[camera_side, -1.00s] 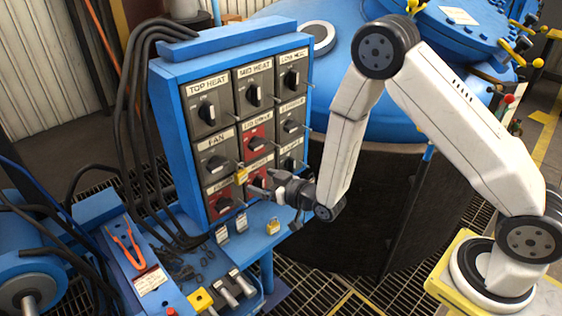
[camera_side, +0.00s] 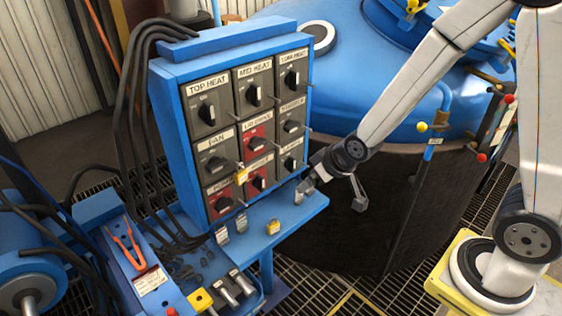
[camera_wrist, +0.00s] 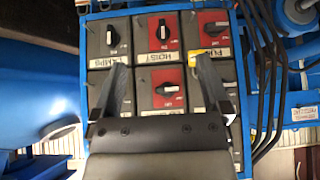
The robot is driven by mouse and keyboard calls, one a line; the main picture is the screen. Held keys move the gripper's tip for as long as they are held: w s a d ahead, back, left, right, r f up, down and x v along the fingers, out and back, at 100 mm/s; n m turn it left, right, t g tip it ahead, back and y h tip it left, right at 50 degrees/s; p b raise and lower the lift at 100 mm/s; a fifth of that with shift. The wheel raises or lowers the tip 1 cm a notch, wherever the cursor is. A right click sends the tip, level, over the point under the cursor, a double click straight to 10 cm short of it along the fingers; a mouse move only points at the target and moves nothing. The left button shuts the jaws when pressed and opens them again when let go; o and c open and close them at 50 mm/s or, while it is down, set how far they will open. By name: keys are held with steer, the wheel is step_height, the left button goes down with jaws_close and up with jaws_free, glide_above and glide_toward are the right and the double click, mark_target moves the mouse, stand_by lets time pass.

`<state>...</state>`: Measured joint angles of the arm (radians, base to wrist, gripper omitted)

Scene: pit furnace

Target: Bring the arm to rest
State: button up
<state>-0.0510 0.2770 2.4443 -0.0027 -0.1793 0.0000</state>
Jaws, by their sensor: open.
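My gripper (camera_side: 335,192) hangs off the right side of the switch panel, above the right end of the blue shelf. Its two fingers are spread apart with nothing between them. In the wrist view my gripper (camera_wrist: 163,75) is also open and faces the blue switch panel (camera_wrist: 83,60). The blue panel (camera_side: 174,110) carries rows of labelled rotary switches, some on red plates. A yellow padlock (camera_side: 241,175) hangs on the lower part of the panel, and it shows partly behind a finger in the wrist view (camera_wrist: 197,82).
The blue shelf (camera_side: 308,205) below the panel holds a second yellow padlock (camera_side: 273,227) and small tags (camera_side: 240,221). The large dark furnace wall (camera_side: 340,235) stands close behind my gripper. Black cables (camera_side: 134,110) run down the panel's left side.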

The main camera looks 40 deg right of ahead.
steer(key=s+d+r+g, duration=0.2)
steer(key=s+g, duration=0.2)
steer(key=s, duration=0.6)
steer(key=shift+r+m, duration=0.2)
steer(key=shift+m, duration=0.1)
